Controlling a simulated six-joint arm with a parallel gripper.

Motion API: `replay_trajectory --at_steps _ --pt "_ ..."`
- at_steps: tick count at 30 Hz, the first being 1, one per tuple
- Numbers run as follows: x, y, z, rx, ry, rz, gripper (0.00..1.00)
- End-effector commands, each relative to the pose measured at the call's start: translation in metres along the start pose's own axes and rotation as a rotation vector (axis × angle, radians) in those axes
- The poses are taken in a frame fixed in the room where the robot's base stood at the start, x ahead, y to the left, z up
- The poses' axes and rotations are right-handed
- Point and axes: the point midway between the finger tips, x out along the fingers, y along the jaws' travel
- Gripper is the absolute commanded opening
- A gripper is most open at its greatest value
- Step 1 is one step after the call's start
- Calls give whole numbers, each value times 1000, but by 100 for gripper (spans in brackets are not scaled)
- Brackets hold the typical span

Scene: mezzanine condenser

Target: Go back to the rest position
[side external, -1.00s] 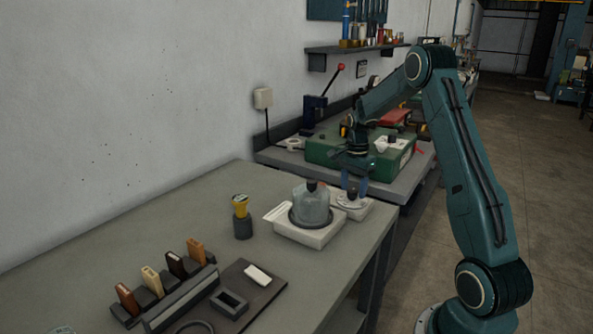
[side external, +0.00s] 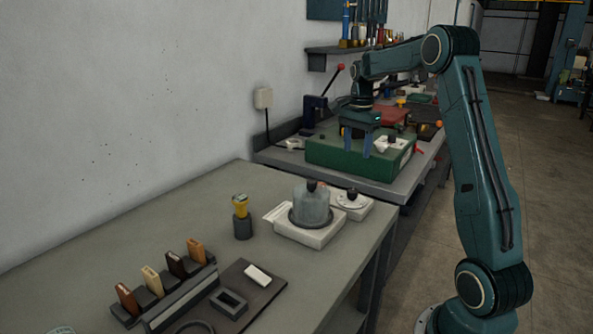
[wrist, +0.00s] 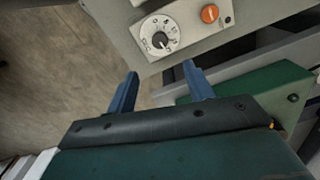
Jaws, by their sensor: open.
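My gripper (side external: 358,143) hangs in front of the green box on the far bench, with its blue fingers pointing down. In the wrist view my gripper (wrist: 160,70) has its two fingers apart, with nothing between them. It is above and apart from the white dial unit (side external: 351,207) on the near bench. The wrist view shows a pale panel with a round dial (wrist: 159,36) and an orange knob (wrist: 210,14) beyond the fingertips.
A glass dome (side external: 311,207) stands on a white base beside the dial unit. The green box (side external: 325,154) is close behind the gripper. A yellow-topped holder (side external: 242,222) and a rack with several coloured blocks (side external: 165,295) are on the near bench. The floor at right is open.

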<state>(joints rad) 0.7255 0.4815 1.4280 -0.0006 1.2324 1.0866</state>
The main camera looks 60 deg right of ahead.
Motion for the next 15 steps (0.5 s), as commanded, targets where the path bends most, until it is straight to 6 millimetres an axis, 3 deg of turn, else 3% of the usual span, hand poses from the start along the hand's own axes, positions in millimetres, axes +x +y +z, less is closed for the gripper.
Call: replay_trajectory --at_steps 15 --pt "-6 0 1 -5 1 -1 52"
